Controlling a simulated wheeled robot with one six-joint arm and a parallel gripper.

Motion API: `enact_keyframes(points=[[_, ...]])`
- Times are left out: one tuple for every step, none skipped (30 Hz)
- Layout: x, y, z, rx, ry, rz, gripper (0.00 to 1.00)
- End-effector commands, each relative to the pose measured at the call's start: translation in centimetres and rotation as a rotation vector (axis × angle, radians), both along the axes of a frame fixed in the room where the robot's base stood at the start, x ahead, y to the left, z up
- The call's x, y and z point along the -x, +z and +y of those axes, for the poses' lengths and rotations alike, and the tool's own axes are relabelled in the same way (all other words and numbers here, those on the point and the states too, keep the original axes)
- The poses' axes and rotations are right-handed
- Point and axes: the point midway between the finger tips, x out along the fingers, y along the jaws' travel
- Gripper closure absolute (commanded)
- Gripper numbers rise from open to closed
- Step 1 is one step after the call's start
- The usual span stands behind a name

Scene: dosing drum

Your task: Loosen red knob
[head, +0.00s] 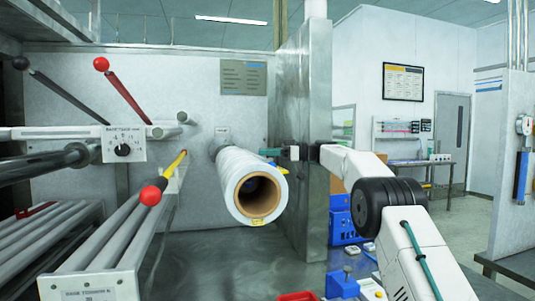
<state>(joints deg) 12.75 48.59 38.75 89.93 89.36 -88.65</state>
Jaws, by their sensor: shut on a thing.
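My arm reaches in from the right. My gripper is apart from both ball knobs.
A white bracket with a black dial (122,150) and steel rollers fill the left. A black ball knob (20,63) tops another lever. Blue bins (341,226) stand behind my arm. A red tray (298,296) is at the bottom edge. Open floor (480,213) lies at right.

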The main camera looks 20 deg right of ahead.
Motion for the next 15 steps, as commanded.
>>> enact_keyframes(points=[[-0.03,-0.13,-0.16,0.001,0.002,0.001,0.98],[-0.03,-0.11,-0.16,0.001,0.003,0.001,0.98],[-0.02,-0.09,-0.16,0.001,0.004,0.001,0.98],[-0.02,-0.08,-0.16,0.001,0.004,0.001,0.98],[-0.01,-0.08,-0.15,0.0,0.004,0.001,0.98],[-0.01,-0.08,-0.15,0.0,0.004,0.001,0.98],[-0.01,-0.07,-0.15,0.0,0.004,0.001,0.98],[-0.01,-0.07,-0.15,0.0,0.004,0.001,0.98],[-0.01,-0.07,-0.15,0.0,0.004,0.001,0.98],[-0.01,-0.07,-0.15,0.0,0.004,0.001,0.98],[-0.01,-0.06,-0.15,0.0,0.004,0.001,0.98],[-0.01,-0.06,-0.14,0.0,0.003,0.001,0.69],[-0.01,-0.06,-0.14,0.0,0.003,0.001,0.61],[-0.01,-0.05,-0.12,0.0,0.003,0.001,0.55],[-0.01,-0.04,-0.09,0.0,0.004,0.001,0.55]])
